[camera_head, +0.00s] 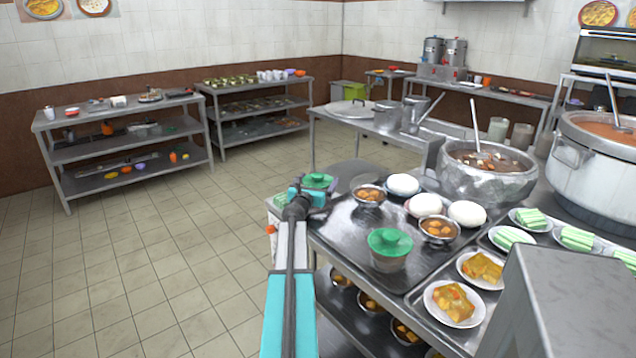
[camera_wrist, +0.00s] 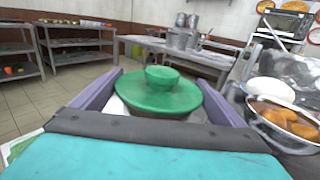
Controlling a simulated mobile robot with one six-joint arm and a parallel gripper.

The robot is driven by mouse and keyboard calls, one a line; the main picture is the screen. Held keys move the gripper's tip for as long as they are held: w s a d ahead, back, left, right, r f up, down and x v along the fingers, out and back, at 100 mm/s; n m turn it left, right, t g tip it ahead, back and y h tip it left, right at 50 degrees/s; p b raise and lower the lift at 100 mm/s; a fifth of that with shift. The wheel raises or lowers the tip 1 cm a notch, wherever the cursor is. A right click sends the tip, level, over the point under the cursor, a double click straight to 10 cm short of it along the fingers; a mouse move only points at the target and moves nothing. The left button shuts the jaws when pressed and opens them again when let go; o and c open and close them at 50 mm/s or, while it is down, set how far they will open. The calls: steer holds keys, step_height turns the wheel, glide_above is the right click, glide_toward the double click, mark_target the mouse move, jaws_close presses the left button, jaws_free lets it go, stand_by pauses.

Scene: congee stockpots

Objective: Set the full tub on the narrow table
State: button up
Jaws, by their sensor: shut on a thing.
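A tub with a green knobbed lid (camera_head: 318,181) is in my gripper (camera_head: 306,196), just past the tray's left edge. In the wrist view the lid (camera_wrist: 160,92) fills the space between my two purple fingers (camera_wrist: 155,95), which are shut on the tub. Its body is mostly hidden, so I cannot tell how full it is. A second green-lidded tub (camera_head: 390,243) stands on the tray nearer me. A small narrow table (camera_head: 388,73) stands by the far wall, with a few small items on its top. I cannot tell for sure which table the task means.
The dark tray (camera_head: 345,237) also holds bowls of food (camera_head: 438,229) and white buns (camera_head: 403,184). Stockpots (camera_head: 490,175) stand behind at right. A steel table (camera_head: 352,112) with pots lies beyond my gripper. Loaded shelves (camera_head: 120,135) line the left wall. The tiled floor at left is clear.

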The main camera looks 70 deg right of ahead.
steer(key=o, duration=1.1)
steer(key=shift+a+r, duration=0.1)
steer(key=shift+s+a+b, duration=0.15)
steer(key=shift+a+b, duration=0.2)
steer(key=shift+a, duration=5.5)
